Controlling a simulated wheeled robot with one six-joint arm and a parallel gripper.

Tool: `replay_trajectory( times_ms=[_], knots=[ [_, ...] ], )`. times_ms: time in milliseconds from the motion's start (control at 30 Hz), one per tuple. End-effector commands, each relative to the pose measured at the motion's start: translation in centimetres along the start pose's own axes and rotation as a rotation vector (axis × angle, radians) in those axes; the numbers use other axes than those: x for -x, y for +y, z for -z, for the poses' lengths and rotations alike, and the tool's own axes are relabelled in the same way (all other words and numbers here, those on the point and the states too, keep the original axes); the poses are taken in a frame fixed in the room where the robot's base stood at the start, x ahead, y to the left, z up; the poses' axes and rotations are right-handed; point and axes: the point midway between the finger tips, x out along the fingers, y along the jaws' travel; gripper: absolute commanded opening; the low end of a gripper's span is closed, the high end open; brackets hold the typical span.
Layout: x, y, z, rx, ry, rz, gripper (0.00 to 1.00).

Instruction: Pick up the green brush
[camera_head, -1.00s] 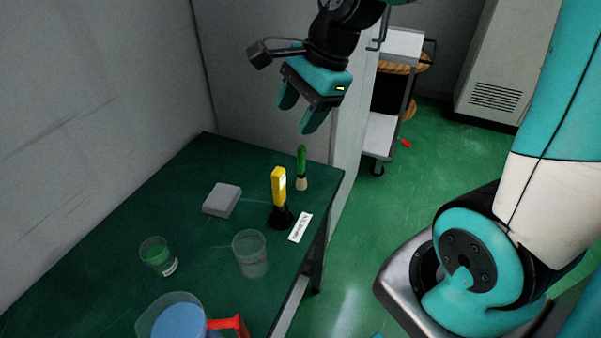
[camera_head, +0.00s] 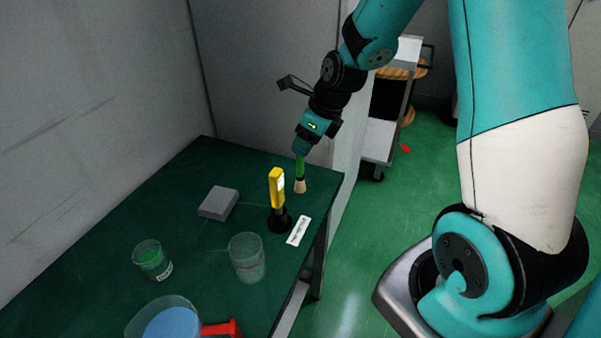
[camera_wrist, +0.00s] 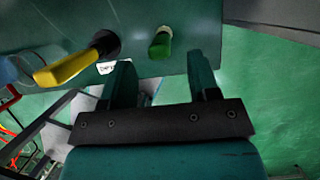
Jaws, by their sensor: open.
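The green brush (camera_head: 299,170) stands upright, pale bristle end down, near the table's far right corner in the head view. In the wrist view its green handle end (camera_wrist: 160,44) lies ahead of the finger gap, a little beyond the fingertips. My gripper (camera_head: 300,150) points down at the top of the handle in the head view. In the wrist view its two fingers (camera_wrist: 160,72) are spread, with nothing between them. Whether a finger touches the handle is hidden in the head view.
A yellow-handled tool on a black base (camera_head: 278,190) stands close left of the brush. A wall edge rises behind the corner.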

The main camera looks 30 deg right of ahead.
Motion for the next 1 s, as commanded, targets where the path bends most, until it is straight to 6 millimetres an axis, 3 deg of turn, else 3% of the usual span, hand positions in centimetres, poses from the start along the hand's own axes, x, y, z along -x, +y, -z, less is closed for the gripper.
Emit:
replay_trajectory(
  times_ms=[267, 500, 800, 867, 1000],
  knots=[
    [-2.4, 0.1, 0.1, 0.001, 0.001, -0.002, 0.55],
    [-5.9, 0.1, 0.2, 0.002, 0.002, -0.003, 0.55],
    [-6.6, 0.1, 0.2, 0.001, -0.001, 0.0, 0.55],
    [-6.6, 0.1, 0.2, 0.001, -0.001, 0.0, 0.46],
    [-6.5, 0.1, 0.2, 0.001, 0.0, 0.0, 0.14]
  ],
)
